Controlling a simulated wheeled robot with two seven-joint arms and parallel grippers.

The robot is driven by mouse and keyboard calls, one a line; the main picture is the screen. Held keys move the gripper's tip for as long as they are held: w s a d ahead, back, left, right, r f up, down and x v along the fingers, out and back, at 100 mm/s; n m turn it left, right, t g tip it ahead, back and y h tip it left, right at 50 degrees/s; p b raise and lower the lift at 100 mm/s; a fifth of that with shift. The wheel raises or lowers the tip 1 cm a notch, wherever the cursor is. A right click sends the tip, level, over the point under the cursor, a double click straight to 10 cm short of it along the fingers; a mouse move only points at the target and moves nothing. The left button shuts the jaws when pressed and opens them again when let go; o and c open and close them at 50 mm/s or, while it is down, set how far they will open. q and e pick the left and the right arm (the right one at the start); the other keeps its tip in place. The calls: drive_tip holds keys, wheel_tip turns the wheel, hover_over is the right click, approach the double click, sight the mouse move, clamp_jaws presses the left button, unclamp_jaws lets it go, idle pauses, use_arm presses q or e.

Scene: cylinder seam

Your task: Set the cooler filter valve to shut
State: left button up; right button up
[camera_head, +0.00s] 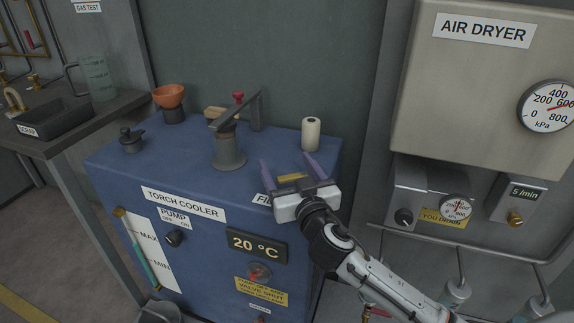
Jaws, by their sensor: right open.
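The blue torch cooler (190,245) stands in the middle, with a "20 °C" display on its front. My right gripper (288,162) is over the right part of its top, open, fingers pointing away. A small yellow piece (290,177) shows between its fingers; I cannot tell whether it is the valve handle. A label starting "FI" (262,199) is partly hidden by the gripper. The filter valve's position cannot be made out. My left gripper is not in view.
On the cooler top stand a grey fitting (229,150) with an angled arm, a white roll (310,134), an orange bowl (168,96) and a dark cap (131,140). The air dryer (455,100) hangs at right. A bench with a jug (97,78) is at left.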

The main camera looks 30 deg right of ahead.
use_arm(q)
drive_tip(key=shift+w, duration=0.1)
